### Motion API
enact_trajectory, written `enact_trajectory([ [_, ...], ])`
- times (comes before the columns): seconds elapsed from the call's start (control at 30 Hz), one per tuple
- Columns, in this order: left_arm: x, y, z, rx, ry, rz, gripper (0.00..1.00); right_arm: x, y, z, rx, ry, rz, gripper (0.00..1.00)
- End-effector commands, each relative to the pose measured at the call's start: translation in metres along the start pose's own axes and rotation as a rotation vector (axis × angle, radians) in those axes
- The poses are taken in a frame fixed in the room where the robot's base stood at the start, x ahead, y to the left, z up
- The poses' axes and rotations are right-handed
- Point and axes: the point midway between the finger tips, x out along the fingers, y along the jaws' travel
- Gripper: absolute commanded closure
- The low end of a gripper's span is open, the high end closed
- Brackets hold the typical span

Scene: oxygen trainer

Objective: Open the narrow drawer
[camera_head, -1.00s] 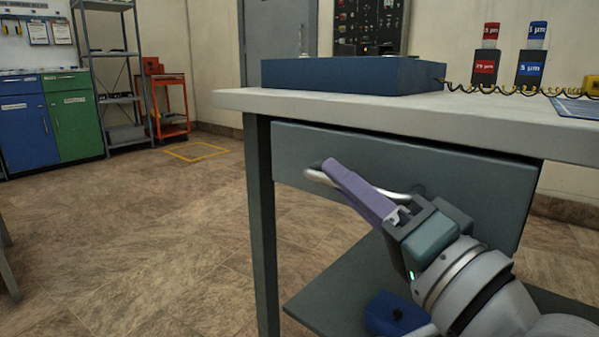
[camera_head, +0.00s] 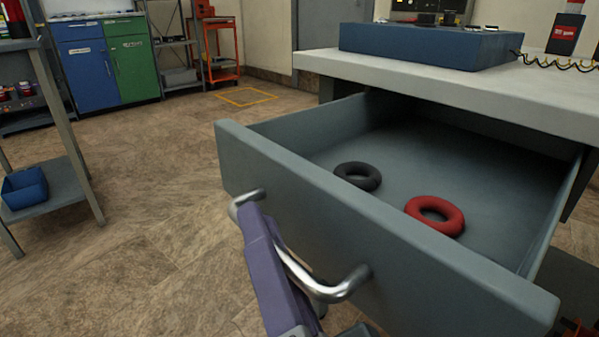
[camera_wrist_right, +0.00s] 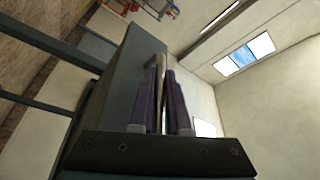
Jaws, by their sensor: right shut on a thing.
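The narrow drawer (camera_head: 340,215) is grey and stands pulled out from under the white-topped bench. A black ring (camera_head: 358,176) and a red ring (camera_head: 434,214) lie inside it. Its curved metal handle (camera_head: 335,286) is on the front panel. My right gripper (camera_head: 262,240), with purple fingers, is at the left part of the handle. In the right wrist view my gripper (camera_wrist_right: 162,100) has its fingers shut around the handle bar (camera_wrist_right: 158,75), with the drawer front (camera_wrist_right: 115,85) beside it. My left gripper is not in view.
A shelf with a blue bin (camera_head: 24,188) stands at the left. Open floor (camera_head: 150,200) lies between it and the drawer.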

Motion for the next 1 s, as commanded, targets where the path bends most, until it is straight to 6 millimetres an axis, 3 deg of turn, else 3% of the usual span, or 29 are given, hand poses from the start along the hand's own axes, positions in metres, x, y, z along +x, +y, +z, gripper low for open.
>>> enact_trajectory([
  [0.2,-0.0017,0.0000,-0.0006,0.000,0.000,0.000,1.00,-0.0045,-0.0097,0.0114,0.001,0.002,-0.002,1.00],
  [0.6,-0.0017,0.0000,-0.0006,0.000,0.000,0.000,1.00,-0.0054,-0.0106,0.0135,0.000,0.001,-0.002,1.00],
  [0.63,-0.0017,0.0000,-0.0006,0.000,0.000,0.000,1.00,-0.0054,-0.0105,0.0135,0.000,0.001,-0.002,0.84],
  [0.8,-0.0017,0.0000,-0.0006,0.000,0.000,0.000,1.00,-0.0054,-0.0103,0.0134,0.000,0.001,-0.002,0.65],
  [0.9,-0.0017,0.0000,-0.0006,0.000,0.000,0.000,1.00,-0.0054,-0.0101,0.0135,0.000,0.000,-0.001,0.55],
  [1.0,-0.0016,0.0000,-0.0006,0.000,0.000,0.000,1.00,-0.0055,-0.0100,0.0135,0.000,0.000,-0.001,0.55],
])
